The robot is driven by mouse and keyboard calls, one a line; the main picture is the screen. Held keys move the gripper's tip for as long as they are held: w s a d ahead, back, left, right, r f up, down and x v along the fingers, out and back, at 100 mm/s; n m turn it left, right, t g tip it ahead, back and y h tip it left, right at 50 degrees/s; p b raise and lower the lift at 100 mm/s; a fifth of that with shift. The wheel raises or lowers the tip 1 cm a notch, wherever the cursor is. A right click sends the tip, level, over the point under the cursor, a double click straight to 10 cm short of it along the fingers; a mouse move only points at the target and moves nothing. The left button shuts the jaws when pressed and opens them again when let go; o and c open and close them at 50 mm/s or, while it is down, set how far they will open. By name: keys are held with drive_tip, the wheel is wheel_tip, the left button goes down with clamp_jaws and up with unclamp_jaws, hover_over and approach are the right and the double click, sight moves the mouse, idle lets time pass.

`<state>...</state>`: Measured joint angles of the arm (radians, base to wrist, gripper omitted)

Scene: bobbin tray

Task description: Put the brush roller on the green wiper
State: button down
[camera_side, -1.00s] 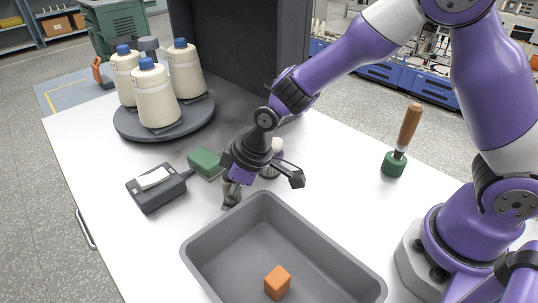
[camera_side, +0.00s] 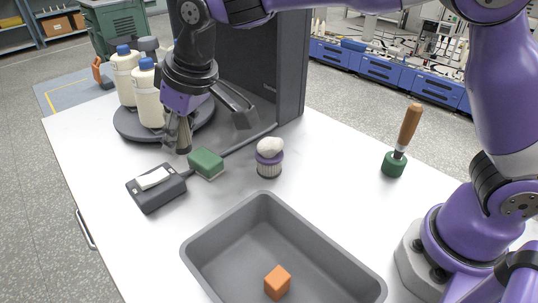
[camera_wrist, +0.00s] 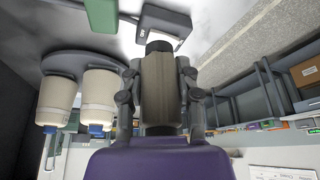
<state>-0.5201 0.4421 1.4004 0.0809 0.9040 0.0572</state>
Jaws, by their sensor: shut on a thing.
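My gripper (camera_side: 178,132) is shut on the brush roller (camera_wrist: 158,88), a tan-grey cylinder with dark ends, held between both fingers in the wrist view. In the side view the roller (camera_side: 184,138) hangs roughly upright, partly hidden by the fingers, and appears raised above the table. The green wiper (camera_side: 206,162) is a small green block with a pale underside, lying on the white table. In the side view it is just below and right of the roller, apart from it.
A dark box with a white top (camera_side: 157,188) lies beside the wiper. A round turntable (camera_side: 125,126) with cream bottles is behind. A purple-banded brush (camera_side: 269,158) stands to the right. A grey tray (camera_side: 225,222) holds an orange cube (camera_side: 277,283). A wooden-handled tool (camera_side: 395,162) stands at right.

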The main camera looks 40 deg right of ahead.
hover_over(199, 155)
drive_tip(key=s, duration=0.2)
drive_tip(key=f, duration=0.6)
drive_tip(key=shift+w+d+f, duration=0.15)
drive_tip(key=shift+w+d, duration=0.1)
drive_tip(key=shift+w+d+f, duration=0.1)
drive_tip(key=shift+f, duration=1.95)
drive_tip(key=c, duration=0.5)
unclamp_jaws()
drive_tip(key=shift+f, duration=0.15)
drive_tip(key=shift+c, duration=0.2)
